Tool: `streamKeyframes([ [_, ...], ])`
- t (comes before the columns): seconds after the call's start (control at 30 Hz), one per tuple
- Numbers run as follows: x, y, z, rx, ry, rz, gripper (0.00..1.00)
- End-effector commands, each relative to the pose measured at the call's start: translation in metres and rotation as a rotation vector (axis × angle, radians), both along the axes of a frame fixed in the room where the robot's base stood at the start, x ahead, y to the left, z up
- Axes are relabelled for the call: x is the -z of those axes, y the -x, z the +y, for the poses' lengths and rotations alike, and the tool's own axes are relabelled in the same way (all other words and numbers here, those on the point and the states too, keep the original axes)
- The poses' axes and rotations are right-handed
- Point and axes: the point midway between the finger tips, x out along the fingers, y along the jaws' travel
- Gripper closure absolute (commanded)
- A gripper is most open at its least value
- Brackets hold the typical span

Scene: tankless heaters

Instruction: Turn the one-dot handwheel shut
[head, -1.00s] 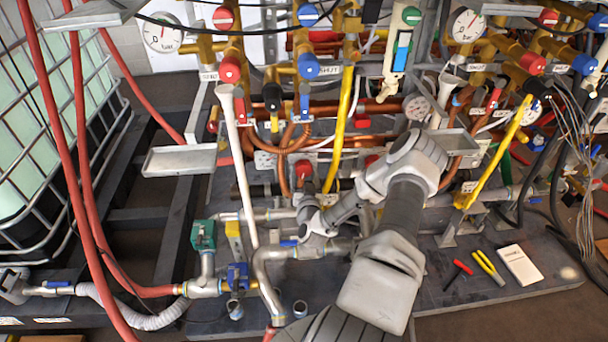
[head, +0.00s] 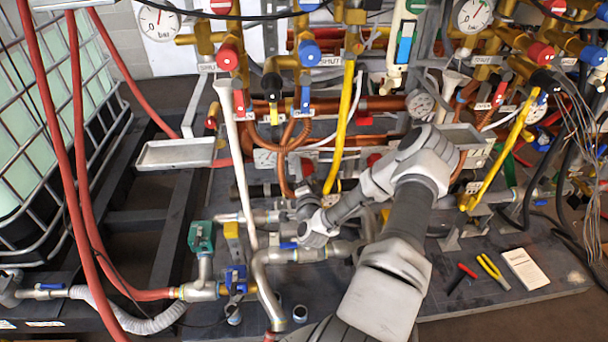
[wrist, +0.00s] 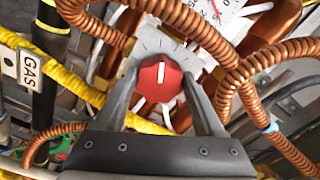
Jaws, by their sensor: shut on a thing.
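A round red knob (wrist: 160,84) with a white line, nearly upright, sits in front of a pale plate with dial marks (wrist: 176,46) in the wrist view. My gripper (wrist: 164,74) has one finger on each side of the knob and is shut on it. I see no dot mark on this knob, so I cannot tell whether it is the one-dot handwheel. In the head view my gripper (head: 307,204) is small and low among the pipes; the knob in its grasp cannot be made out there.
Coiled copper pipes (wrist: 252,92) pass close on both sides of my gripper. A yellow hose and a GAS label (wrist: 30,71) lie to the left. In the head view, red knobs (head: 229,58), blue knobs (head: 309,53), a grey tray (head: 178,153) and yellow pipes (head: 341,125) crowd the rig.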

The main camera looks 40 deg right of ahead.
Motion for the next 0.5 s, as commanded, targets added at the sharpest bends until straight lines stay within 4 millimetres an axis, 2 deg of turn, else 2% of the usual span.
streamKeyframes([
  [0.5,-0.0003,-0.0004,0.0001,-0.001,-0.418,-0.259,0.85],
])
